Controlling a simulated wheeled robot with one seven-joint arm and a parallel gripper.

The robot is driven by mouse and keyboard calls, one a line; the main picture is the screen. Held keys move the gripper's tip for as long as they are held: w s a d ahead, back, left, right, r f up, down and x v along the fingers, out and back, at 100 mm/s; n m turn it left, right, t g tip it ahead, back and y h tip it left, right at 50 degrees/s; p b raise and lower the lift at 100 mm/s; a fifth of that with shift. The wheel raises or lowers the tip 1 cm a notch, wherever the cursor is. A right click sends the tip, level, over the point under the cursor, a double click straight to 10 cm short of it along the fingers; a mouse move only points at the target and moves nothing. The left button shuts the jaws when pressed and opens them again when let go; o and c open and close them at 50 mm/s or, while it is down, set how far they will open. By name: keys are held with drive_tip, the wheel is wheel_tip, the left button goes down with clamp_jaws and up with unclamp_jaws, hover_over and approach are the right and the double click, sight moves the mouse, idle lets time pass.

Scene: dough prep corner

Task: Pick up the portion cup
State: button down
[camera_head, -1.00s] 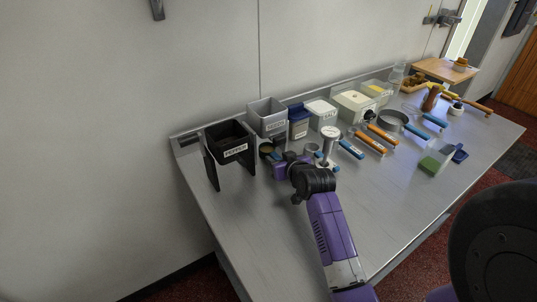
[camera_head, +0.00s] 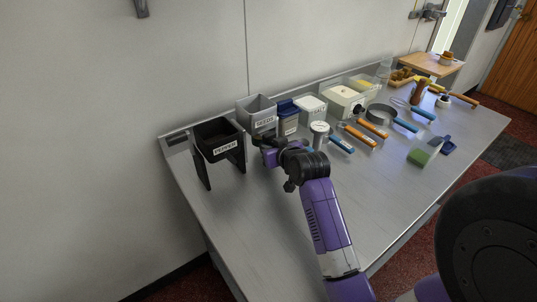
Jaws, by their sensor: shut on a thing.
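My gripper (camera_head: 264,146) is at the back left of the metal worktop, in front of the grey bin and right of the black bin marked PEPPER. It is shut on a small dark thing, which I take to be the portion cup (camera_head: 257,141). My fingers and wrist cover most of it, so its shape and tilt are unclear. I cannot tell whether it is clear of the worktop.
The PEPPER bin (camera_head: 217,139), grey bin (camera_head: 256,113), blue-lidded tub (camera_head: 288,117) and white-lidded tub (camera_head: 312,106) line the back. A round-topped tool (camera_head: 319,128) stands right of my wrist. Orange-handled tools (camera_head: 358,135) lie further right. The front worktop is clear.

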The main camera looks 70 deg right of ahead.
drive_tip(key=s+a+b, duration=0.1)
drive_tip(key=s+a, duration=0.7)
drive_tip(key=s+a+b, duration=0.1)
drive_tip(key=s+a, duration=0.3)
drive_tip(key=s, duration=0.1)
drive_tip(key=shift+f+b, duration=0.25)
drive_tip(key=shift+b, duration=0.05)
drive_tip(key=shift+s+a, duration=0.15)
drive_tip(key=shift+s, duration=0.6)
drive_tip(key=shift+s+a, duration=0.1)
drive_tip(key=shift+s, duration=0.6)
drive_tip(key=shift+w+d+p, duration=0.3)
drive_tip(key=c, duration=1.1)
unclamp_jaws()
